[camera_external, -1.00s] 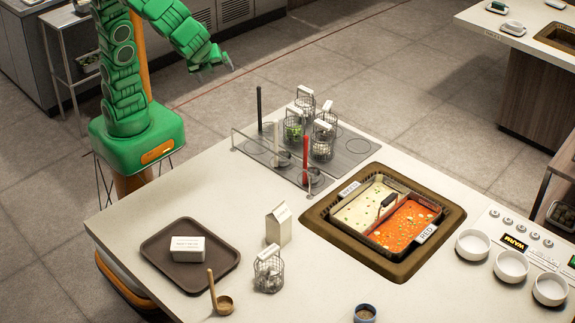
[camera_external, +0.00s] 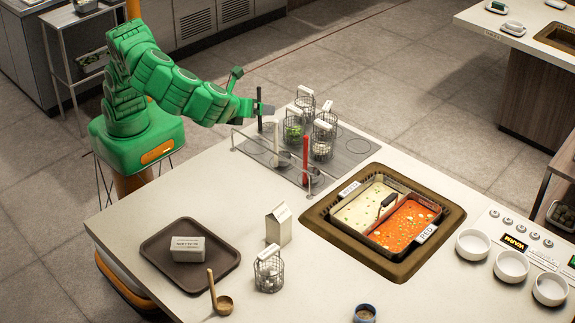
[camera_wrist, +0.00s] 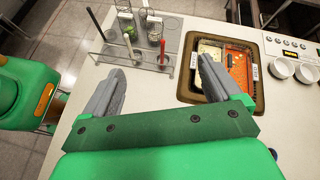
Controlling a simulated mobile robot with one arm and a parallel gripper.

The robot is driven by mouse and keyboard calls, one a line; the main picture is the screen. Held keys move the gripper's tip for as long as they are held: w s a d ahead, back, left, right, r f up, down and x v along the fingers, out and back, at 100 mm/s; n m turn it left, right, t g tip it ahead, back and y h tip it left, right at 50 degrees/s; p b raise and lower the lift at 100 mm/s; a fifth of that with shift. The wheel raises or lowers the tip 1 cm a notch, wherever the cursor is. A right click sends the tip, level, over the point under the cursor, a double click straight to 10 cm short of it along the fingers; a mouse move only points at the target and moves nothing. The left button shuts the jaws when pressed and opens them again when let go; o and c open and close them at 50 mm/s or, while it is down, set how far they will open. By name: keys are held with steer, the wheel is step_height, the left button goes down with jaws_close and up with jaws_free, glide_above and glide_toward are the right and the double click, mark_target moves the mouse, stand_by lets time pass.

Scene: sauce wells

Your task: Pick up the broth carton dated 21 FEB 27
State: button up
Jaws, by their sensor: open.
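A white gable-top carton (camera_external: 278,225) stands upright on the counter, left of the sauce wells. A white box-shaped pack (camera_external: 187,250) lies on the brown tray (camera_external: 155,253); its printing is too small to read. No date can be read on either. My gripper (camera_external: 251,90) is open and empty, above the counter's back edge by the basket rack, well behind the carton. In the wrist view my gripper's fingers (camera_wrist: 160,66) are spread apart over the counter. The carton does not show clearly there.
A rack with wire baskets (camera_external: 322,145) and upright red and black handles stands near my gripper.

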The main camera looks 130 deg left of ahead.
mark_target(271, 228)
steer(key=shift+w+d+f+m+t+y, duration=0.7)
steer(key=shift+w+d+f+m, duration=1)
steer(key=shift+w+d+f, duration=1.8)
steer(key=f, duration=1.8)
steer(key=w+f, duration=0.1)
steer(key=f, duration=0.9)
steer(key=shift+w+a, duration=0.1)
steer(key=shift+a, duration=0.25)
steer(key=shift+a+f+y, duration=0.15)
steer(key=shift+a+f, duration=0.15)
steer(key=shift+a, duration=0.3)
steer(key=shift+a+f+y, duration=0.15)
steer(key=shift+a+f, duration=0.1)
steer(key=shift+a, duration=0.3)
steer(key=shift+x, duration=2.75)
steer(key=shift+w+r, duration=0.15)
steer(key=c, duration=1.5)
steer(key=shift+o, duration=0.2)
steer(key=shift+r, duration=0.1)
